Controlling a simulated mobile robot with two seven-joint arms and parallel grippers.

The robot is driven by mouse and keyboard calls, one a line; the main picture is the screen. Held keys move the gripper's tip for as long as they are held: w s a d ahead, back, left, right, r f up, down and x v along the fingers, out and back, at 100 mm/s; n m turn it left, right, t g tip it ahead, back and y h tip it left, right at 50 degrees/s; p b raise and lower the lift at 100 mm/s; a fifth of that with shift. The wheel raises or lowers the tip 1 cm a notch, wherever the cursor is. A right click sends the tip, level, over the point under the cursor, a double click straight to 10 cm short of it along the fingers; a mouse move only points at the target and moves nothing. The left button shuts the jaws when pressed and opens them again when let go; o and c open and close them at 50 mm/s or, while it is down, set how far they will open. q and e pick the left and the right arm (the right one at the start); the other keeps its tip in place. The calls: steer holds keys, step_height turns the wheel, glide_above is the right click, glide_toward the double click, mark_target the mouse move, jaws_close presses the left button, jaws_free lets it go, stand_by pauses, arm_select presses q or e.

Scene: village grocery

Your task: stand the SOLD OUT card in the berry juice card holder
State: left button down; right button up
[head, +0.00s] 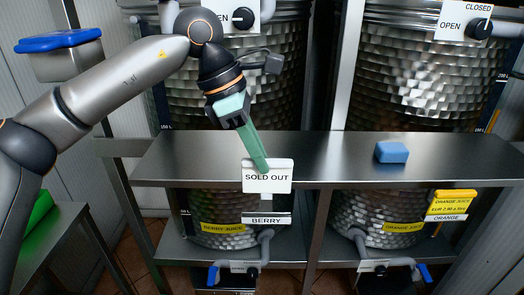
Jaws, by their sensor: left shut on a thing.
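The white SOLD OUT card (268,180) is upright and faces me at the front edge of the steel shelf. My left gripper (262,164) comes down from above and is shut on the card's top edge. The berry juice card holder, labelled BERRY (265,221), is just below the card. A dark part of the holder shows between card and label. I cannot tell whether the card's lower edge touches the holder. My right gripper is not in view.
A yellow orange juice card (453,201) stands in the ORANGE holder (444,218) at right. A blue block (391,152) lies on the steel shelf (335,160). Large steel tanks (415,75) stand behind, with taps below. A blue-lidded box (58,42) is at upper left.

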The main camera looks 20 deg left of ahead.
mark_target(259, 186)
arm_select(q)
steer(key=shift+s+f+b, duration=0.1)
steer(key=shift+f+b, duration=0.5)
steer(key=shift+f, duration=0.05)
steer(key=shift+f+b, duration=1.15)
steer(key=shift+f, duration=0.4)
steer(key=shift+f, duration=0.3)
steer(key=shift+f+b, duration=0.3)
steer(key=shift+b, duration=0.15)
steer(key=shift+f+b, duration=0.45)
steer(key=shift+f, duration=0.15)
steer(key=c, duration=0.8)
jaws_free()
steer(key=shift+o, duration=0.3)
